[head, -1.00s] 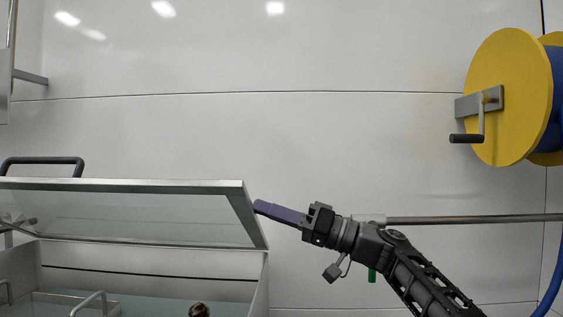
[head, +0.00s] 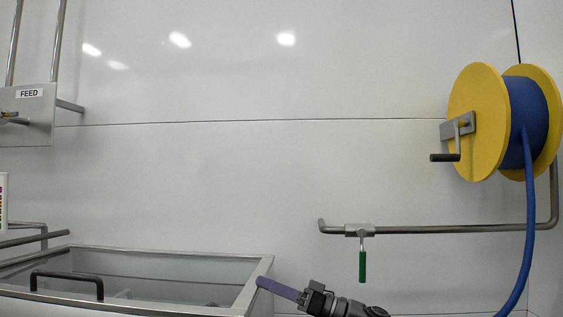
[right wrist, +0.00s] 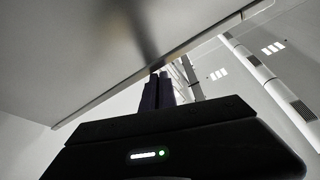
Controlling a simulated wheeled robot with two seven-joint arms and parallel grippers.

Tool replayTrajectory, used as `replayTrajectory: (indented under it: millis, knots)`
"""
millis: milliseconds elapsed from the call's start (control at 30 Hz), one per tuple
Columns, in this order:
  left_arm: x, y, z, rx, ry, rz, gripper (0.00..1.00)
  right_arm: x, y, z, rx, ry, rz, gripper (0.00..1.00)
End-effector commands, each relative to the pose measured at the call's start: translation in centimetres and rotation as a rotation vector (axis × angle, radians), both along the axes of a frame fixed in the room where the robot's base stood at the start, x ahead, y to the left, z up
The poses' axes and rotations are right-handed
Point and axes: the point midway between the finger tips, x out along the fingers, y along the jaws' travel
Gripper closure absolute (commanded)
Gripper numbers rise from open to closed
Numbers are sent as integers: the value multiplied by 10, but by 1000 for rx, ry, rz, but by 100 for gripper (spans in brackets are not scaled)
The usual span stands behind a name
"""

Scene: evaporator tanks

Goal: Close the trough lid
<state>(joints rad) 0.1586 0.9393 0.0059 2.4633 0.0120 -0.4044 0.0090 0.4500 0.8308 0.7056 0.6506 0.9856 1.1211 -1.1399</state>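The trough lid (head: 255,277), a clear pane in a metal frame, is at the lower left of the head view. It lies low, seen from above, with its black handle (head: 66,276) along the near side. The trough below it is mostly cut off by the picture's bottom, so I cannot tell whether the lid rests on the rim. My right gripper (head: 262,283) has its purple fingers together at the lid's right edge; contact is unclear. The fingers also show together in the right wrist view (right wrist: 158,80), against the edge of a pale panel. My left gripper is not in view.
A yellow reel (head: 476,122) with blue hose hangs on the wall at right. A metal pipe (head: 450,229) with a green-handled valve (head: 362,265) runs below it. A FEED panel (head: 30,115) is at upper left. The wall between is bare.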

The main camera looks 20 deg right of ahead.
Motion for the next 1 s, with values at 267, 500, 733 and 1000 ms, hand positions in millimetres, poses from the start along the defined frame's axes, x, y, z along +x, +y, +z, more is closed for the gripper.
replayTrajectory:
  millis: [267,500,733,1000]
  knots:
    - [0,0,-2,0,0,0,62,3,1,-18,-18,24,8,100]
    - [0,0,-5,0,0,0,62,-4,-14,-24,-15,25,4,100]
    - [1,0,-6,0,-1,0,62,-25,-45,-25,-6,12,2,100]
    - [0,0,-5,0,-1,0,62,-38,-63,-26,0,3,3,100]
